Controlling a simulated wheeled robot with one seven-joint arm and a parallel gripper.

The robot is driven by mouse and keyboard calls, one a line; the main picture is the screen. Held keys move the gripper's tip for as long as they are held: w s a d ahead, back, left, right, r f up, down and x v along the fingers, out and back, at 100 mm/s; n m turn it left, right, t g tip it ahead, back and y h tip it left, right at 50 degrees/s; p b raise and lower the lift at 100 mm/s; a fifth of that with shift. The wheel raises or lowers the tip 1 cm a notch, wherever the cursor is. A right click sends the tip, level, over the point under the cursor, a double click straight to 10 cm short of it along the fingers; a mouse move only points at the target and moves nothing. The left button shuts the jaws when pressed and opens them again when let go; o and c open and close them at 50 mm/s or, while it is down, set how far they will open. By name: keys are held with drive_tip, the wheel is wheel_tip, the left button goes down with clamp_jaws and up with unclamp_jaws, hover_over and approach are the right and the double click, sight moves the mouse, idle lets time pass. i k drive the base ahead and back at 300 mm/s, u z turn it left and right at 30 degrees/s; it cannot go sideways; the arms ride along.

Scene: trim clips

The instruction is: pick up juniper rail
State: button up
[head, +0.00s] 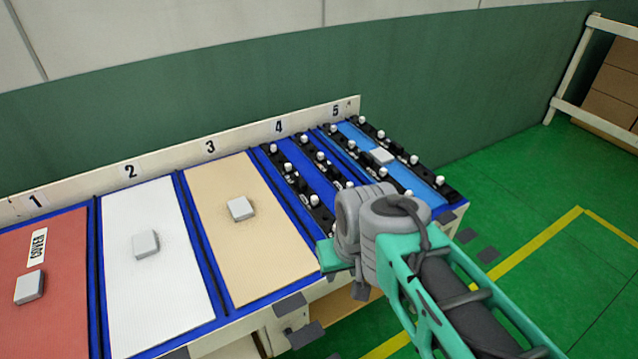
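Several black rails with white knobs lie lengthwise in the blue bays 4 and 5 of the bench. One rail (297,182) is at the left of bay 4 and another (322,158) at its right. Bay 5 has a rail at its left, partly behind my wrist, and a rail (400,153) at its right edge. No readable label shows which one is the juniper rail. My grey and teal wrist is in front of the near ends of bays 4 and 5. My gripper's fingers cannot be made out clearly, and nothing is seen held.
Bays 1 to 3 hold a red panel (45,265), a white panel (158,285) and a tan panel (245,255), each with a pale block on it. A light blue panel (355,135) lies in bay 5. A numbered back ledge (180,155) runs behind. Green floor is open at right.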

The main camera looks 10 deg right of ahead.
sight(321, 214)
drive_tip(key=z, duration=1.5)
drive_tip(key=i, duration=0.8)
drive_tip(key=u, duration=3.15)
